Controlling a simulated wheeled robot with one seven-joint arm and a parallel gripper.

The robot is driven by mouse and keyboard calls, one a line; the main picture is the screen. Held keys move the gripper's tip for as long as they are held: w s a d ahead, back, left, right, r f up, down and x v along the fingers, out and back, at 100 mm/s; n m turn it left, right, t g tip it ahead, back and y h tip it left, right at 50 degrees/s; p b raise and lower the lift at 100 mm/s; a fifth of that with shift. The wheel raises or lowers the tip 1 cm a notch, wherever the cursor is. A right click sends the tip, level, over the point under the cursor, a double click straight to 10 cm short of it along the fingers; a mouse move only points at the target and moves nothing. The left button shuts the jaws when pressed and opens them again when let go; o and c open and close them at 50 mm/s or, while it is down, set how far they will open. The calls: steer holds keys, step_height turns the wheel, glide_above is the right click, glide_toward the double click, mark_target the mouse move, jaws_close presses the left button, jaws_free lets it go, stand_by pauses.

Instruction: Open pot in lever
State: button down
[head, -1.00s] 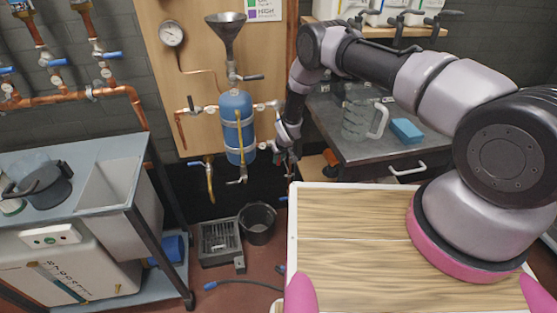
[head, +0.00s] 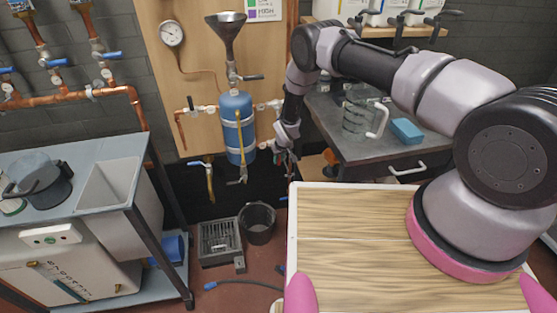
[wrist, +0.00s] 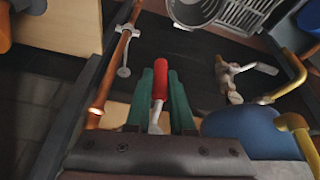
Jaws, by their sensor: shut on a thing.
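The pot is a blue tank (head: 238,128) with a yellow pipe, mounted on the wooden board. It also shows at the lower right of the wrist view (wrist: 245,128). In the wrist view, the green fingers of my gripper (wrist: 161,90) are shut on a red lever handle (wrist: 160,76), one finger on each side. The handle's metal stem shows below it. In the head view, my gripper (head: 285,157) is just right of the tank, small and dark, and the red lever cannot be made out clearly there.
A copper pipe (wrist: 112,70) runs close left of my gripper in the wrist view. A metal valve (wrist: 235,80) is to its right. A funnel (head: 228,35) stands above the tank. A grey workbench (head: 375,148) with a glass jug is to the right. A black bucket (head: 257,222) stands on the floor.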

steer(key=shift+h, duration=0.3)
steer(key=shift+w+d+r+n+t+h, duration=0.1)
steer(key=shift+d+n+t+h, duration=0.25)
steer(key=shift+h, duration=0.55)
steer(key=d+t+h, duration=0.1)
steer(key=h, duration=0.1)
steer(key=d+r+n+t+h, duration=0.1)
steer(key=h, duration=0.2)
steer(key=w+d+r+t+h, duration=0.1)
steer(key=h, duration=0.1)
steer(key=shift+d+r+n+h, duration=0.1)
steer(key=shift+r+n+h, duration=0.05)
steer(key=shift+n+h, duration=0.25)
steer(key=shift+d, duration=0.1)
steer(key=c, duration=0.8)
jaws_free()
steer(key=shift+r, duration=0.1)
steer(key=v, duration=1)
steer(key=shift+s+a, duration=0.25)
steer(key=shift+a, duration=0.1)
